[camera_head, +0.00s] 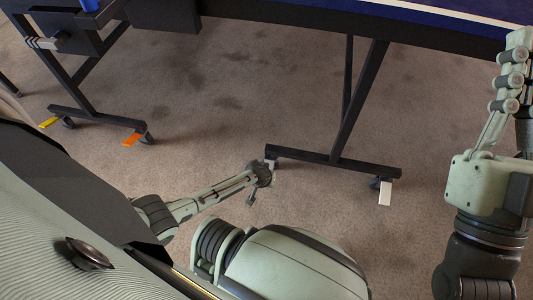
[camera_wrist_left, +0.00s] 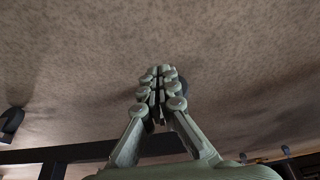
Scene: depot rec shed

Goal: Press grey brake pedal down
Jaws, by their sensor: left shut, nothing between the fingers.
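A small dark grey tab (camera_head: 251,196), which looks like the grey brake pedal, sticks out from the caster at the near left end of the table's foot bar. My left gripper (camera_head: 248,180) reaches in from the left, shut and empty, with its tips at that caster and close to the pedal. I cannot tell whether they touch. In the left wrist view the closed fingers (camera_wrist_left: 158,78) point away over the carpet, with a dark rounded part (camera_wrist_left: 182,95) partly hidden behind them. My right gripper (camera_head: 516,55) is raised at the right edge, away from the pedal.
A white pedal (camera_head: 385,193) is at the bar's right caster. An orange pedal (camera_head: 133,139) and a yellow pedal (camera_head: 49,122) are at the left leg's casters. The table's black foot bar (camera_head: 325,160) and slanted leg (camera_head: 360,100) stand close beyond my left gripper. Carpet between the legs is clear.

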